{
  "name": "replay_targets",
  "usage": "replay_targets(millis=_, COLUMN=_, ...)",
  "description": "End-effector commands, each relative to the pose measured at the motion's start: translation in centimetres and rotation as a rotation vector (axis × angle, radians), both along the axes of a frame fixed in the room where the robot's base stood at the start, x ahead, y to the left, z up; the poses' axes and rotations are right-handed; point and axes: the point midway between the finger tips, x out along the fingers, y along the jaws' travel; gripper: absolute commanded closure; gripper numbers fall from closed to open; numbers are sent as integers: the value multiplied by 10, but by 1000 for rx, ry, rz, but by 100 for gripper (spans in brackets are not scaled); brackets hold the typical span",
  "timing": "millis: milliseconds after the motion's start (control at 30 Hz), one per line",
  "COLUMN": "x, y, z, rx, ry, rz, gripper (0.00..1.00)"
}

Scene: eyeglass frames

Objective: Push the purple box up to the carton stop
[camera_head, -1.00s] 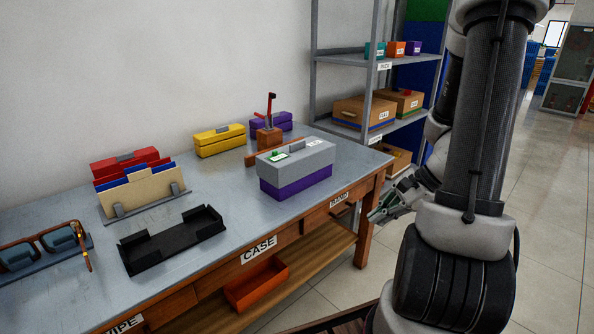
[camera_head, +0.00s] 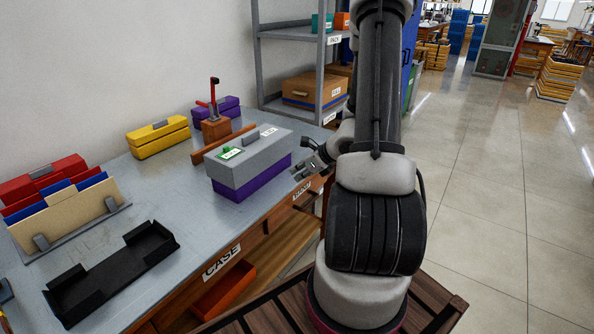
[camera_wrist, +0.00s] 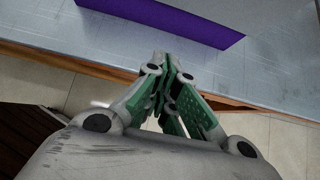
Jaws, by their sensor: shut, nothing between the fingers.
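The purple box (camera_head: 252,188) with a grey lid stands on the grey table near its front right edge. A green tag and white labels are on its lid. Part of its purple side shows at the top of the wrist view (camera_wrist: 178,18). A low brown bar (camera_head: 210,150), which may be the carton stop, lies just behind the box, partly hidden by it. My gripper (camera_head: 309,163) is right of the box at the table's right edge, apart from it. In the wrist view my gripper (camera_wrist: 172,64) is shut and empty, pointing toward the box.
A brown block with a red-handled clamp (camera_head: 214,125), a yellow case (camera_head: 158,137) and another purple case (camera_head: 228,104) stand behind. A black tray (camera_head: 112,275) and file holder (camera_head: 70,212) are at left. A shelf (camera_head: 285,104) stands beyond the table.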

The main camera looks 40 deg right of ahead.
Motion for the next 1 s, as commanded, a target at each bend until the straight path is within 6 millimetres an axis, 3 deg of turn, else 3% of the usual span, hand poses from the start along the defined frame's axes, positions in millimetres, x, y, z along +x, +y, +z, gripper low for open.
replay_targets(millis=300, x=45, y=18, z=-49, rx=1, ry=1, rz=3, gripper=100)
replay_targets(millis=600, x=78, y=29, z=-46, rx=-1, ry=0, rz=3, gripper=100)
replay_targets(millis=1000, x=81, y=30, z=-46, rx=-1, ry=0, rz=2, gripper=100)
